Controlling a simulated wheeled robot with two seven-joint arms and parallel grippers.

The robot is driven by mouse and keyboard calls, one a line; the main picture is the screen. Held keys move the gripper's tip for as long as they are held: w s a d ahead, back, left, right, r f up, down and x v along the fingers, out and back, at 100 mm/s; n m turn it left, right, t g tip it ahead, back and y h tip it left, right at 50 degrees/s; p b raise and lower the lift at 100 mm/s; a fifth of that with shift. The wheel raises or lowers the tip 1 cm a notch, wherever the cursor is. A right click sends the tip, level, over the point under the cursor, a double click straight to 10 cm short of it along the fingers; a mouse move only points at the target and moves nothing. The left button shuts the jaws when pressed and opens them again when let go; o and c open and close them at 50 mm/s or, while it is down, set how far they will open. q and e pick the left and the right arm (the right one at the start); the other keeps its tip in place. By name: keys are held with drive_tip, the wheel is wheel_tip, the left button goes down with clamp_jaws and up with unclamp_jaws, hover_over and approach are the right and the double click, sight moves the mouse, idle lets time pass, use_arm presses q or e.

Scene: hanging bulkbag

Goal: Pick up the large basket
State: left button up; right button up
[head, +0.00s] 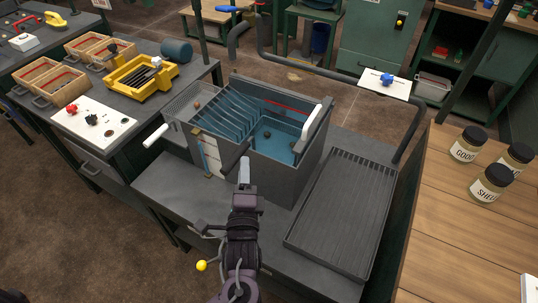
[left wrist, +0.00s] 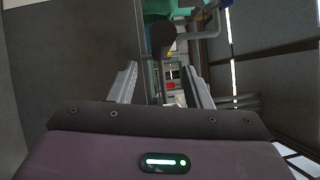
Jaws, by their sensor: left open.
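A grey open tank (head: 283,178) stands on the dark bench, with blue liquid (head: 280,137) in it. Blue slats (head: 232,108) and a grey mesh basket part (head: 190,104) show at its left side; I cannot tell where one basket ends. A white handle grip (head: 312,118) is at the tank's right rim, and another white grip (head: 154,137) sticks out at the left. My left gripper (head: 244,168) is in front of the tank's near wall, apart from the grips. In the left wrist view its jaws (left wrist: 160,82) are apart with nothing between them. My right gripper is out of view.
A ridged grey drain tray (head: 345,210) lies right of the tank. A wooden table (head: 462,235) with labelled jars (head: 491,183) is at the right. A left bench holds a yellow tray (head: 140,78) and a white panel (head: 94,121). A grey pipe (head: 335,65) curves behind the tank.

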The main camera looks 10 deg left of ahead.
sight(241, 153)
use_arm(q)
drive_tip(key=x, duration=0.3)
drive_tip(key=p+x, duration=0.1)
drive_tip(key=x, duration=0.1)
drive_tip(key=shift+w+a, duration=0.3)
clamp_jaws()
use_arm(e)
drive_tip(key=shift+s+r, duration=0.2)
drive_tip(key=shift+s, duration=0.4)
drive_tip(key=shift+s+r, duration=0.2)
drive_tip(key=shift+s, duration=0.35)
use_arm(q)
drive_tip(key=shift+r, duration=0.1)
